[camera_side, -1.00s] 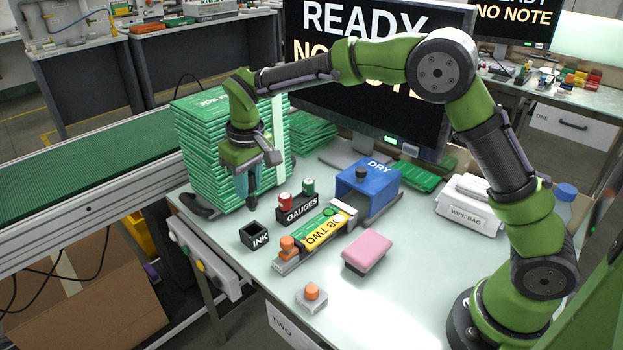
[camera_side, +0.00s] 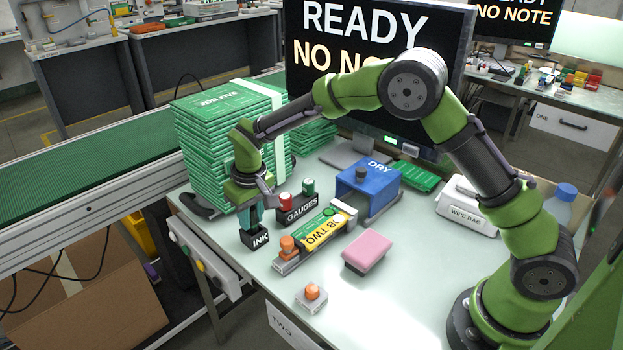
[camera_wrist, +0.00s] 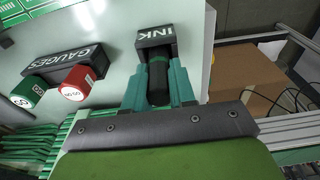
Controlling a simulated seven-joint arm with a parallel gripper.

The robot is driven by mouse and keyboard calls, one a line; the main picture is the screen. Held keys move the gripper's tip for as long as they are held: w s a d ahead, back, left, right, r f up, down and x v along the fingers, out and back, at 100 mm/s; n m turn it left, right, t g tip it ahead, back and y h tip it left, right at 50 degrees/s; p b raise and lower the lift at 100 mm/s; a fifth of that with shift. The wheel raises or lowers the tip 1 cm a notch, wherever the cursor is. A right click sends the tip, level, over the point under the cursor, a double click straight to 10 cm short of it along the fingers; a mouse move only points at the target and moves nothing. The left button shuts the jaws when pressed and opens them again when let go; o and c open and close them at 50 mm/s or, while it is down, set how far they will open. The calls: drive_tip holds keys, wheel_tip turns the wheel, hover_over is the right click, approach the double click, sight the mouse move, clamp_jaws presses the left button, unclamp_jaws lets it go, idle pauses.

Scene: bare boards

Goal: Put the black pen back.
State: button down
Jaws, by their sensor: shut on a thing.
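My gripper (camera_side: 250,212) is low over the black INK holder (camera_side: 254,237) at the left front of the table. In the wrist view my gripper (camera_wrist: 159,85) is shut on the black pen (camera_wrist: 158,80), with a green finger on each side of it. The pen's far end meets the opening of the INK holder (camera_wrist: 155,38). It looks at least partly inside, but how deep it sits is hidden. In the side view the fingers and holder hide the pen.
The GAUGES block (camera_side: 297,209) with a red and a green gauge stands close right of my gripper. A tall stack of green boards (camera_side: 212,150) stands behind.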

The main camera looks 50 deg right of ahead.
drive_tip(key=shift+f, duration=0.15)
drive_tip(key=c, duration=0.9)
unclamp_jaws()
drive_tip(key=shift+c, duration=0.2)
drive_tip(key=r, duration=0.4)
drive_tip(key=s+r, duration=0.1)
drive_tip(key=r, duration=0.7)
drive_tip(key=shift+s, duration=0.2)
drive_tip(key=s+d+r+m+t+y, duration=0.25)
drive_tip(key=s+d+r, duration=0.45)
drive_tip(key=s+r, duration=0.45)
drive_tip(key=s+d+f+t, duration=0.1)
drive_tip(key=s+f, duration=0.1)
drive_tip(key=s, duration=0.5)
drive_tip(key=s+d+f+m+t, duration=0.1)
drive_tip(key=s+d+f+t, duration=0.1)
drive_tip(key=s, duration=0.5)
drive_tip(key=shift+s, duration=0.15)
